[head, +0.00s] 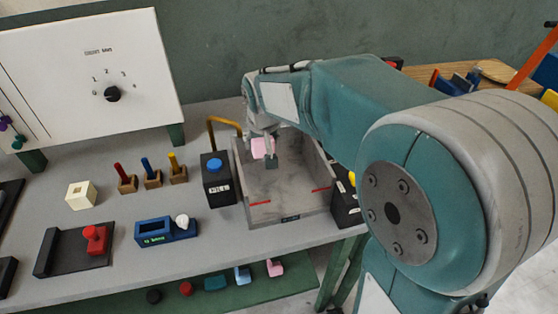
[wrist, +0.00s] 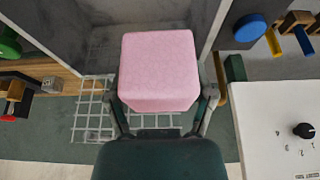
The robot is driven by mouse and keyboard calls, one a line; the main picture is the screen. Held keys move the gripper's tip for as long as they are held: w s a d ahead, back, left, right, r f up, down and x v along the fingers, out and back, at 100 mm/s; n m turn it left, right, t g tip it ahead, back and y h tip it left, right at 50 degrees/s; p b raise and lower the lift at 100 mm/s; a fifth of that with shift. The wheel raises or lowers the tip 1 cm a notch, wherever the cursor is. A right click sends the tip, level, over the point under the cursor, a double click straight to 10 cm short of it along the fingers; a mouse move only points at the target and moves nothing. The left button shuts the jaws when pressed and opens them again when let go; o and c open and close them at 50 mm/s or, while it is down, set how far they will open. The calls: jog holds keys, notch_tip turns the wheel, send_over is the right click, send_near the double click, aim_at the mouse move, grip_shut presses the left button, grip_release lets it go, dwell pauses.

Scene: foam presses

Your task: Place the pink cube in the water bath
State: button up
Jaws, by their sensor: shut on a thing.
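The pink cube (head: 261,147) is in my gripper (head: 270,156). In the wrist view the cube (wrist: 158,70) fills the space between the two fingers, which are shut on its sides. The water bath (head: 295,195) is a grey, clear-walled open box with red marks near its front. In the head view my gripper and the cube appear over the back part of the bath; their exact height above its floor is hard to tell. Grey bath walls show in the wrist view (wrist: 65,35), and a wire grid (wrist: 90,115) lies partly behind the cube.
A black box with a blue button (head: 217,180) stands against the bath's left side. Another dark box (head: 345,207) stands at its right. A blue device (head: 166,232), a cream block (head: 81,195) and colored handles (head: 150,175) are left. A white dial panel (head: 85,75) stands behind.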

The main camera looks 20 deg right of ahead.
jog(key=d+f, duration=0.1)
jog(key=f, duration=0.2)
jog(key=w+d+f, duration=0.1)
jog(key=d+f, duration=0.1)
jog(key=f, duration=0.1)
jog(key=d+f, duration=0.1)
jog(key=f, duration=0.2)
jog(key=shift+w+d, duration=0.2)
jog(key=shift+d, duration=0.05)
jog(key=shift+f, duration=0.45)
